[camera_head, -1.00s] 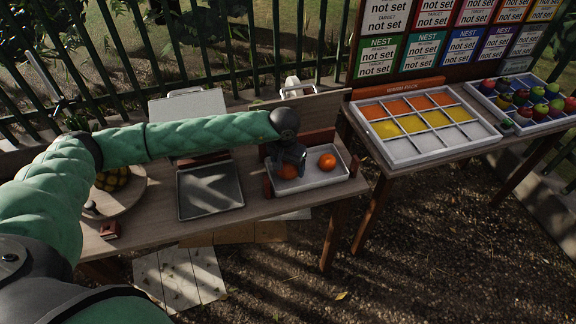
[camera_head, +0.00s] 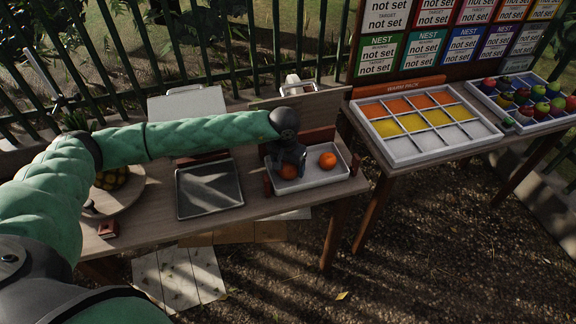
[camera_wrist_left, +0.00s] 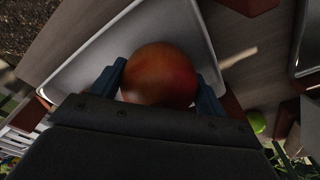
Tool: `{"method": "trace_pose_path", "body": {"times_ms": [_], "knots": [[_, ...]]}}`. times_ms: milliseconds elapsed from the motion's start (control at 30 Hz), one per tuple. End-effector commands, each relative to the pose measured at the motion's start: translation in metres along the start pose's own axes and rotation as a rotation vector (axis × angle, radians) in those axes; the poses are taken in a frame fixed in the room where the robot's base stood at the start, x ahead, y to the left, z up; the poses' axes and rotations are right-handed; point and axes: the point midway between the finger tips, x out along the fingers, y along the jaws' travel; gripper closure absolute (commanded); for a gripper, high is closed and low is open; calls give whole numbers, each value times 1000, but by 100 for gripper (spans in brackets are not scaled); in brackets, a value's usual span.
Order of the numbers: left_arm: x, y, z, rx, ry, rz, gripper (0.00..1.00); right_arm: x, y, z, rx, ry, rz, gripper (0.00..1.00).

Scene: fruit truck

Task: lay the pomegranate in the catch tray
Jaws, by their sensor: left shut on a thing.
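A round red-orange fruit, which looks like the pomegranate (camera_wrist_left: 160,76), sits between the two fingers of my left gripper (camera_wrist_left: 163,86) in the left wrist view. In the head view my left gripper (camera_head: 289,163) points down over the left part of a white tray (camera_head: 312,181), and the fruit (camera_head: 288,172) shows below it. The gripper is shut on the fruit. Whether the fruit touches the tray floor I cannot tell. An empty grey tray (camera_head: 209,190) lies to the left. No label shows which one is the catch tray. My right gripper is out of view.
An orange (camera_head: 327,160) lies in the right part of the white tray. A round board with yellow fruit (camera_head: 111,179) is at the left. A divided colored crate (camera_head: 425,122) and a crate of mixed fruit (camera_head: 525,99) stand on the right table. A fence runs behind.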

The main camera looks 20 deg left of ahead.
Motion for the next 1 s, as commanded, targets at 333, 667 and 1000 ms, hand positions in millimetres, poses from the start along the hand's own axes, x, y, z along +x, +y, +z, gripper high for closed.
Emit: {"method": "trace_pose_path", "body": {"times_ms": [333,667,1000], "knots": [[0,0,0,0,1,0,53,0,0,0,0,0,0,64],[2,0,0,0,1,0,53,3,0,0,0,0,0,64],[4,0,0,0,1,0,53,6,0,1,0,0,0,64]]}}
